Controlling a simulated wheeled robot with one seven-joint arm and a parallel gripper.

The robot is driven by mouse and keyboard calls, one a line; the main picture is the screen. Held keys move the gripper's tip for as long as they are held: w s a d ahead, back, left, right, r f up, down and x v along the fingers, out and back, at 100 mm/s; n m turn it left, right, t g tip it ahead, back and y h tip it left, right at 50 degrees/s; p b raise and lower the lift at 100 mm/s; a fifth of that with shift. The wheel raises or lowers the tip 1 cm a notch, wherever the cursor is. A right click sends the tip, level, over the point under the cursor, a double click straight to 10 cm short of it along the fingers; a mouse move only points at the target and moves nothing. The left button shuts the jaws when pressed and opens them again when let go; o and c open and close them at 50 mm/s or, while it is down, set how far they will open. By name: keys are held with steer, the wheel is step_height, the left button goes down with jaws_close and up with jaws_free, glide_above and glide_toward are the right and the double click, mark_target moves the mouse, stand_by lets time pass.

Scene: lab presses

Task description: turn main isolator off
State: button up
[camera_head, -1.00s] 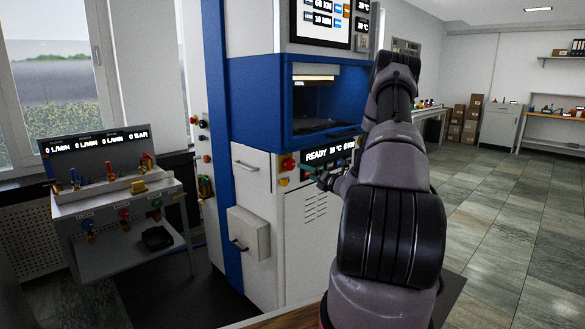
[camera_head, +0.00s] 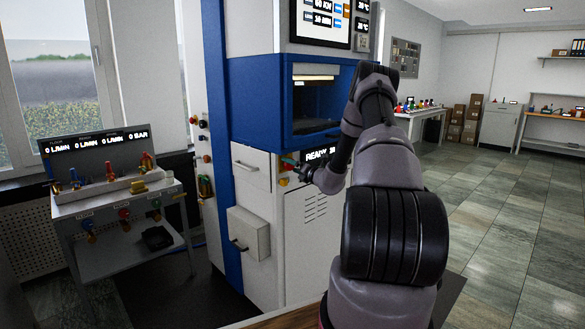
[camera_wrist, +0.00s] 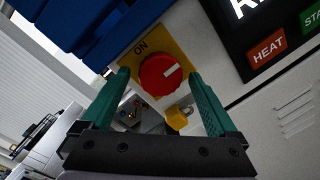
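The main isolator is a red round knob (camera_wrist: 157,76) on a yellow plate (camera_wrist: 182,49) marked ON. Its white line points to the upper right of the wrist picture; the ON mark is at its upper left. In the head view the knob (camera_head: 287,164) is on the white cabinet front, left of the READY display. My gripper (camera_wrist: 160,79) has its green fingers apart, one on each side of the knob, with nothing held. I cannot tell whether the fingertips touch it. The gripper (camera_head: 299,167) is small and partly hidden in the head view.
A yellow padlock-like piece (camera_wrist: 178,117) sits just below the knob, between the fingers. A black panel with a HEAT button (camera_wrist: 268,47) is to the right. The blue press housing (camera_head: 262,100) overhangs above. A bench with valves (camera_head: 115,190) stands at left.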

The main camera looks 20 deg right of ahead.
steer(key=c, duration=1.2)
steer(key=shift+n, duration=0.4)
steer(key=n, duration=0.2)
steer(key=shift+f+n, duration=0.1)
steer(key=shift+n, duration=0.3)
steer(key=n, duration=0.5)
steer(key=shift+d+n+t+y, duration=0.1)
steer(key=shift+n+t+y, duration=0.2)
steer(key=shift+n, duration=0.1)
steer(key=n, duration=0.4)
steer(key=shift+f+n+y, duration=0.1)
steer(key=shift+n+y, duration=0.2)
steer(key=shift+n, duration=0.1)
steer(key=n, duration=0.4)
steer(key=shift+d+y, duration=0.15)
steer(key=shift+y, duration=0.15)
steer(key=shift+n, duration=0.5)
